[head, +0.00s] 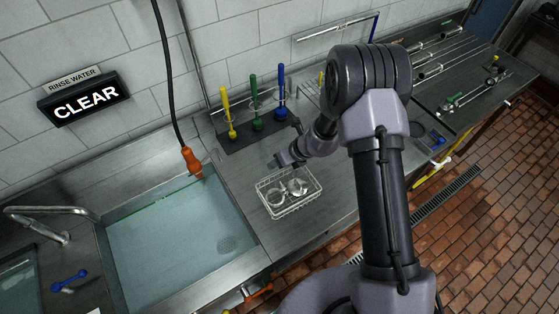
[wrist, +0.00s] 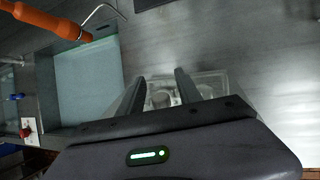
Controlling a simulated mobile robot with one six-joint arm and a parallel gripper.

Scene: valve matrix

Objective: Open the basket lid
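The basket (head: 288,192) is a small wire basket on the steel counter, just right of the sink. Round metal parts show inside it. Whether its lid is shut is too small to tell. In the wrist view the basket (wrist: 211,84) lies beyond my fingers, partly hidden by them and by the gripper body. My gripper (head: 284,160) is above the basket's back edge in the head view. In the wrist view my gripper (wrist: 162,76) has its two fingers apart with a gap between them, and nothing is seen held.
A water-filled sink (head: 175,245) lies left of the basket. An orange-handled hose (head: 191,160) hangs over its edge. Yellow, green and blue brushes (head: 255,105) stand behind. A rack with rods (head: 455,65) is at far right. Counter right of the basket is clear.

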